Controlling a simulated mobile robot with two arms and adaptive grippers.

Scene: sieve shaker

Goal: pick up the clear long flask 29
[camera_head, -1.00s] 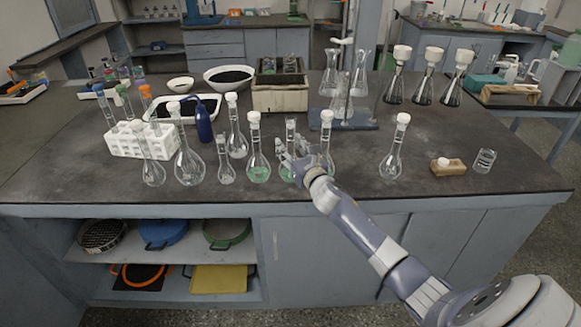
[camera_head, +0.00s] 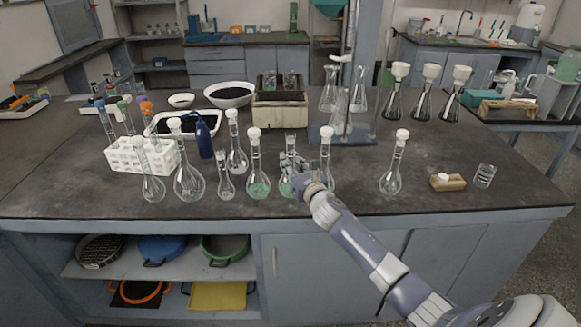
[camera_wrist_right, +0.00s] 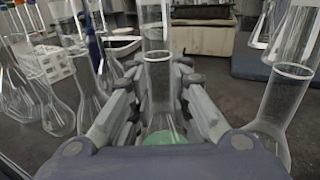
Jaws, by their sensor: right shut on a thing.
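A clear long-necked flask with green at its base (camera_head: 288,187) stands in the front row on the bench, partly hidden by my right gripper (camera_head: 291,165). In the right wrist view the neck of this flask (camera_wrist_right: 157,75) rises upright between the fingers of my right gripper (camera_wrist_right: 160,95), which is shut on it. The green base shows just below the fingers. I cannot tell whether the base touches the bench. I cannot read any number on the flask. My left gripper is not in view.
A stoppered green flask (camera_head: 257,175) stands close on the left and another stoppered flask (camera_head: 326,165) close on the right. Farther right is a lone stoppered flask (camera_head: 391,181). A stand with flasks (camera_head: 341,137) is behind. The bench between them on the right is clear.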

